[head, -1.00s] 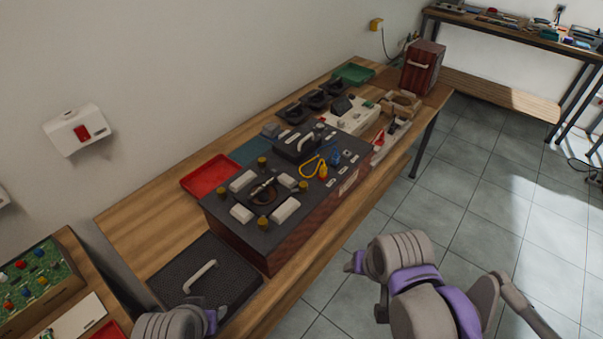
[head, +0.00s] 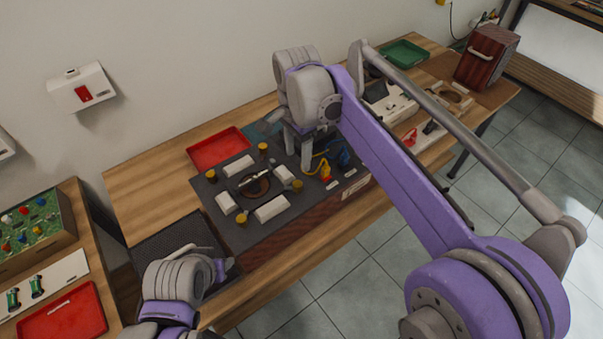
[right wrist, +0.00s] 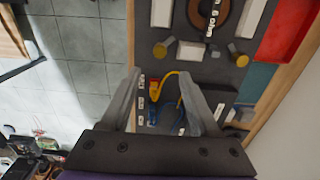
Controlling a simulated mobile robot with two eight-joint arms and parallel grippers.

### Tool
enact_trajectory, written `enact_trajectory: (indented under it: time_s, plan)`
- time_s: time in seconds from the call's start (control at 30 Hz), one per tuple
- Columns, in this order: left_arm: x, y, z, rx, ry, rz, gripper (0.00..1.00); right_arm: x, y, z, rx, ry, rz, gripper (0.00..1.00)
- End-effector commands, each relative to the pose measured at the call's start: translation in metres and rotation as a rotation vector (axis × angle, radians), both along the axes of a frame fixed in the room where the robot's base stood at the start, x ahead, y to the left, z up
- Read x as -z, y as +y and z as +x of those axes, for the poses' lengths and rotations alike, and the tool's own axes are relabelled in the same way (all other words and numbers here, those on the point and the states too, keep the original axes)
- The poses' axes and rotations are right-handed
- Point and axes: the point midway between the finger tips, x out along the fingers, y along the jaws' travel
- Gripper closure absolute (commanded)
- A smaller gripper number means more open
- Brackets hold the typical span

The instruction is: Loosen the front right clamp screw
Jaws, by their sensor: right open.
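A dark-topped box (head: 222,192) stands on the wooden table, with yellow knob-like screws at the corners around a round dark part and white blocks. The front right clamp screw (head: 297,185) appears to be the knob on the box's front right; it also shows in the right wrist view (right wrist: 160,50). My right gripper (head: 298,150) is open and empty above the box, to the right of and behind that screw. In the right wrist view its fingers (right wrist: 160,75) point down at the panel, with the screw just beyond the tips. My left gripper (head: 226,268) is low over a black mesh panel.
A yellow cable (head: 322,166) and a blue part (head: 343,158) lie on the box near my right gripper. A red tray (head: 218,148) lies behind the box. The black mesh panel (head: 160,250) has a pale handle. Tiled floor is clear in front.

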Motion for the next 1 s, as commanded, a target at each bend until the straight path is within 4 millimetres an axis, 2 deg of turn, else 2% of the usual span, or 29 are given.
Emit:
enact_trajectory:
  time_s: [0.17, 0.4, 0.6, 0.8, 1.0]
  plan:
    - [0.002, 0.0, -0.001, 0.0, 0.002, 0.0, 0.53, 0.017, 0.001, 0.0, 0.004, 0.002, 0.0, 0.38]
    - [0.006, 0.0, -0.002, 0.0, 0.004, 0.0, 0.53, 0.063, 0.0, 0.0, 0.003, 0.002, -0.001, 0.38]
    - [0.008, 0.0, -0.003, 0.0, 0.005, 0.0, 0.53, 0.094, 0.0, 0.0, 0.003, 0.001, -0.001, 0.38]
    - [0.008, 0.0, -0.003, 0.0, 0.006, 0.0, 0.53, 0.107, 0.0, 0.0, 0.002, 0.001, -0.001, 0.38]
    - [0.008, 0.0, -0.003, 0.0, 0.006, 0.0, 0.53, 0.108, 0.0, 0.0, 0.002, 0.001, -0.001, 0.38]
